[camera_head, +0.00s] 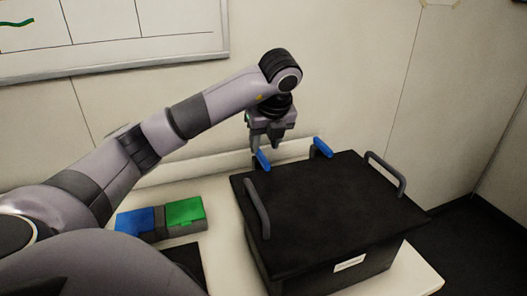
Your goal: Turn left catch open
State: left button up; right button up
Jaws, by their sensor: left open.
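A black lidded box (328,210) stands on the white table, with a grey handle at its left side and another at its right. Two blue catches sit along its back edge. The left catch (262,160) is tilted and lies just under my left gripper (268,146). The right catch (322,147) is also tilted and stands clear of the gripper. My left gripper is open and points down at the left catch; I cannot tell whether its fingers touch it. My right gripper is not in view.
A small case with a blue lid (136,220) and a green lid (185,211) lies on the table (222,243) left of the box. The box's left handle (257,208) and right handle (387,173) stick up above the lid. A wall rises close behind.

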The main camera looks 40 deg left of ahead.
aim_at(262, 156)
pick_arm(q)
jog(key=shift+x, duration=2.25)
grip_shut()
